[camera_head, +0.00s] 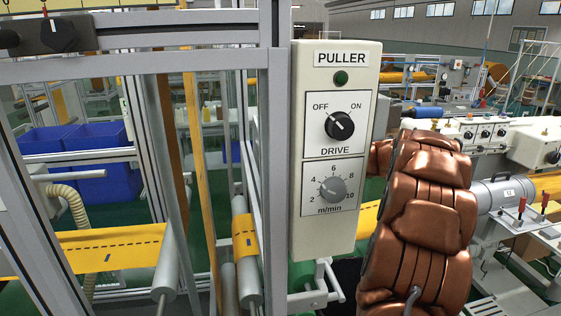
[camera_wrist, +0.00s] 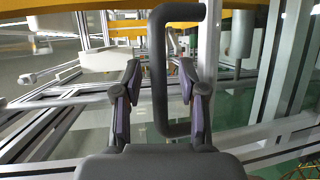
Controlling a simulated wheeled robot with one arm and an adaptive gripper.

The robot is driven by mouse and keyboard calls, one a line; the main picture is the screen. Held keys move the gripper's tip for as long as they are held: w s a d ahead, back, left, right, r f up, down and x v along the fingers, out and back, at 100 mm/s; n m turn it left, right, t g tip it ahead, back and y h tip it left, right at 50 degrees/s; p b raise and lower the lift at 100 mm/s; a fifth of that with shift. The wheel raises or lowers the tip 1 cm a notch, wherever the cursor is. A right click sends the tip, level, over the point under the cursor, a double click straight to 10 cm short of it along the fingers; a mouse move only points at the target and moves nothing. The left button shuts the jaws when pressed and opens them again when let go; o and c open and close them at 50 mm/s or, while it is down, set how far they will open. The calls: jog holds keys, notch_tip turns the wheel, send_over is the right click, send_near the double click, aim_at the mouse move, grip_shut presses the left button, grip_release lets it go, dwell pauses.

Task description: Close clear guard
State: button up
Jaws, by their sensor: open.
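In the wrist view, my gripper (camera_wrist: 160,76) is open, with one finger on each side of a dark grey bar handle (camera_wrist: 158,50). The handle's long bar lies between the fingers, with visible gaps on both sides. Behind it are clear panelling and pale metal framing (camera_wrist: 245,136), which look like the clear guard. In the head view, a metal frame (camera_head: 140,64) spans the left side, and the machine shows through it. I cannot tell which bars belong to the guard or how far open it is. My gripper is not visible in the head view.
The cream PULLER control box (camera_head: 308,150) stands right of the frame, with DRIVE and m/min knobs. A yellow web (camera_head: 110,246) runs over rollers (camera_head: 166,262) behind the frame. Blue bins (camera_head: 75,160) stand farther back. More machinery (camera_head: 510,140) fills the right.

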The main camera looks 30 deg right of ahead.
jog(key=shift+w+a, duration=0.15)
jog(key=shift+a, duration=0.05)
grip_shut()
dwell(0.3)
dwell(0.3)
